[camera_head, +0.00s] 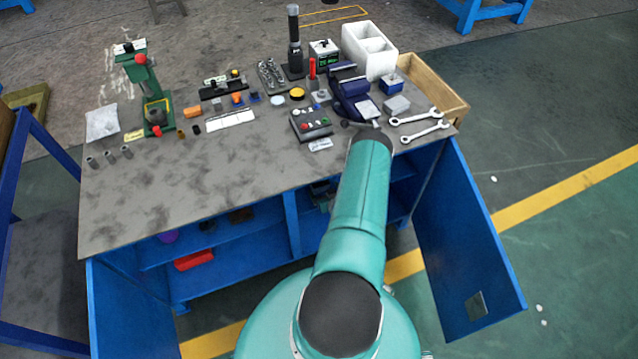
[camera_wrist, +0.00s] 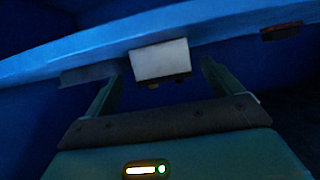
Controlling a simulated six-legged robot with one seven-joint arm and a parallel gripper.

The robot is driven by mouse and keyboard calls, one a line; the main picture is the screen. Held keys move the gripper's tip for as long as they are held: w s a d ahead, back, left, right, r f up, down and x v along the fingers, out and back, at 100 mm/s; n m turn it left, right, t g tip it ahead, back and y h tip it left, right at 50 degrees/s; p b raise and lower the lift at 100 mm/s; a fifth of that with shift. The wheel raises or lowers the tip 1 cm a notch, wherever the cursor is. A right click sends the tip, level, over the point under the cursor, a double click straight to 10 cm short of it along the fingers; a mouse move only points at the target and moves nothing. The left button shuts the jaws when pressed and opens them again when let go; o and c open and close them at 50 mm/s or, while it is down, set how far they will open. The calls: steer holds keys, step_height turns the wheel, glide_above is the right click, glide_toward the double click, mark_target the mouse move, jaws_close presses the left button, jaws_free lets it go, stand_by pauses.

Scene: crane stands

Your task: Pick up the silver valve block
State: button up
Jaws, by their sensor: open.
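In the wrist view, a pale silver-grey block (camera_wrist: 160,59), which looks like the valve block, sits at a blue shelf edge. Small dark and brownish round parts show along its lower side. My gripper (camera_wrist: 160,72) is open, with one finger on each side of the block and a visible gap to both. I cannot tell how far the fingertips reach along it. In the head view my gripper is hidden behind my own arm, and I cannot make out this block there.
A dark reddish piece (camera_wrist: 282,32) lies right of the block on the shelf (camera_wrist: 60,58). In the head view, the workbench (camera_head: 150,205) has an open blue cabinet below, with a red box (camera_head: 194,260) inside and an open door (camera_head: 465,240) at right. Tools crowd the bench's back.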

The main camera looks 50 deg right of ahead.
mark_target(319, 183)
steer(key=shift+x, duration=2.8)
steer(key=shift+w+a, duration=0.1)
steer(key=shift+a, duration=0.05)
steer(key=c, duration=1.3)
steer(key=shift+r, duration=0.1)
steer(key=shift+c, duration=0.9)
steer(key=shift+r, duration=0.15)
